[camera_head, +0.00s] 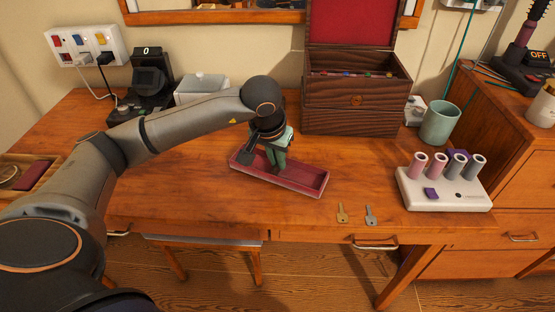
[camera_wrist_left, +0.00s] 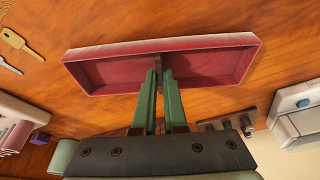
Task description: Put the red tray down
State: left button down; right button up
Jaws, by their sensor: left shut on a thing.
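The red tray (camera_head: 312,180) is a shallow rectangular tray near the front middle of the wooden desk. It also shows in the left wrist view (camera_wrist_left: 212,62), where it looks empty. My left gripper (camera_head: 276,164) points down at the tray's middle from above. In the left wrist view its green fingers (camera_wrist_left: 161,78) are close together, shut on a thin part of the tray. The fingers hide part of the tray. The tray lies roughly level, touching or very close to the desk top; I cannot tell which. My right gripper is not in view.
Two keys (camera_head: 342,212) lie right of the tray near the front edge. A white curler stand (camera_head: 445,195) is further right. An open dark wooden box (camera_head: 352,118) stands behind, with a green cup (camera_head: 440,122) beside it. Bare desk (camera_head: 185,190) lies left of the tray.

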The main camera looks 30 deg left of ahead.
pick_arm(q)
jog(key=shift+r, duration=0.1)
jog(key=c, duration=1.4)
grip_release()
jog(key=shift+f, duration=0.2)
jog(key=o, duration=0.4)
jog(key=shift+r, duration=0.25)
jog(key=shift+p+v, duration=0.9)
jog(key=shift+v, duration=5.05)
